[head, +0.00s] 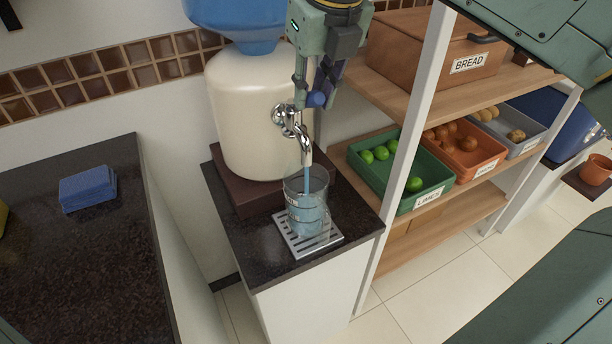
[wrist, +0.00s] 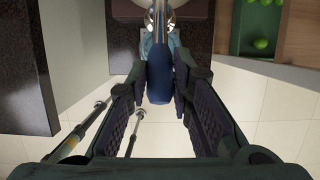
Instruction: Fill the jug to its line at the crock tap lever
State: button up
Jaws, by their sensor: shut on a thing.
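My gripper (head: 318,88) is at the crock tap, shut on the blue-ended tap lever (head: 317,99). In the wrist view the lever's dark blue handle (wrist: 160,82) sits between the finger pads. The metal tap (head: 304,134) sticks out of the cream crock (head: 250,120). A thin blue stream runs from its spout into the clear jug (head: 322,182). The jug stands upright on a slatted metal drip tray (head: 293,247). Blue water fills much of it, with the surface in its upper half near dark markings. I cannot tell exactly how the surface sits against the line.
A shelf unit to the right holds a bread box (head: 415,50), a green limes crate (head: 420,203), an orange crate (head: 480,172) and a grey crate. Its white post (head: 405,150) stands close to the jug's counter. Blue sponges (head: 88,189) lie on the left counter.

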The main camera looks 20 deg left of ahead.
jog(key=shift+f, duration=0.15)
jog(key=shift+s+d+f+b, duration=0.1)
jog(key=shift+d+f+b, duration=0.05)
jog(key=shift+f+b, duration=1.1)
jog(key=shift+f, duration=0.3)
dwell(6.2)
